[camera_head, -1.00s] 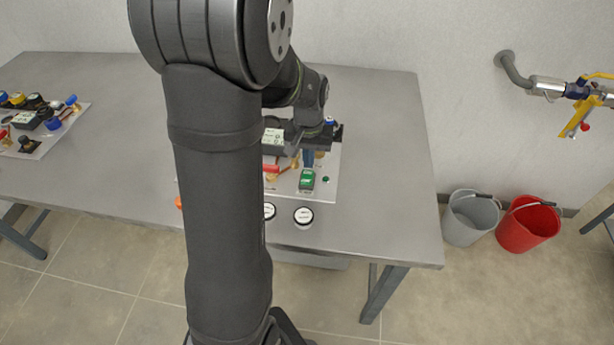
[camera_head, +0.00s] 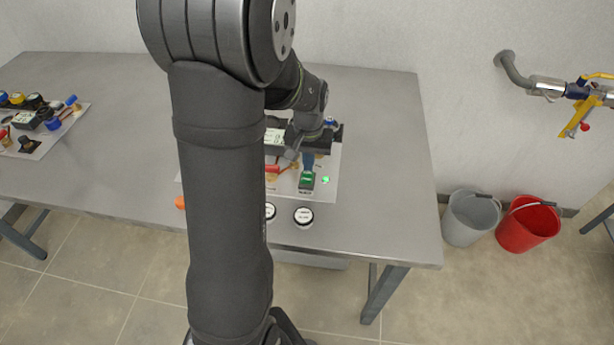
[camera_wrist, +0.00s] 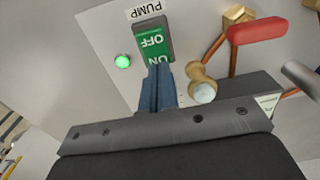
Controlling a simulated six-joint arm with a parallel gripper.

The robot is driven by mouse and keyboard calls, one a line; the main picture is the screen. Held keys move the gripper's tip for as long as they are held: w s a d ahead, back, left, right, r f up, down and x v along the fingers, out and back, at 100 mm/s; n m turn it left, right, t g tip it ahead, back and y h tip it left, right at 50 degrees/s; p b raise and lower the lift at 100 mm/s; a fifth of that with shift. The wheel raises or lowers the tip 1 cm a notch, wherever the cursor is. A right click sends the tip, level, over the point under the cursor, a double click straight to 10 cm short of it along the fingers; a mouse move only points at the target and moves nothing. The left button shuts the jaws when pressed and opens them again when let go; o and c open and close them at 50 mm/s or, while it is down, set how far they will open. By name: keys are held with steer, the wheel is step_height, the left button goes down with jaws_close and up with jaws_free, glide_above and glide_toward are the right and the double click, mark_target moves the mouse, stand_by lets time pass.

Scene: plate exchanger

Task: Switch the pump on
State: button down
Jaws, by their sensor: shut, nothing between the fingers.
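The pump switch (camera_wrist: 152,42) is a green rocker marked OFF and ON under a PUMP label (camera_wrist: 146,9) in the wrist view. It also shows on the right of the panel in the head view (camera_head: 307,181). A small round lamp (camera_wrist: 123,61) beside the switch is lit bright green; it also glows in the head view (camera_head: 326,180). My gripper (camera_wrist: 156,68) is shut and empty. Its blue fingertips are at the ON end of the rocker and hide part of it. I cannot tell whether they still touch.
A red-handled valve (camera_wrist: 256,30) and a brass fitting (camera_wrist: 203,84) are close to the fingers on the right in the wrist view. Round labelled caps (camera_head: 303,216) are near the table's front edge. The table (camera_head: 385,150) right of the panel is clear.

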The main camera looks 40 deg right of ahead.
step_height(320, 180, up, 7)
stand_by(0.8)
steer(key=shift+f, duration=0.15)
step_height(320, 180, down, 7)
steer(key=shift+r, duration=0.1)
stand_by(0.4)
steer(key=shift+r, duration=4.2)
steer(key=w+a+f+n, duration=0.1)
steer(key=w+a+f, duration=0.2)
steer(key=w+a, duration=0.4)
steer(key=shift+a, duration=0.3)
steer(key=shift+f, duration=0.1)
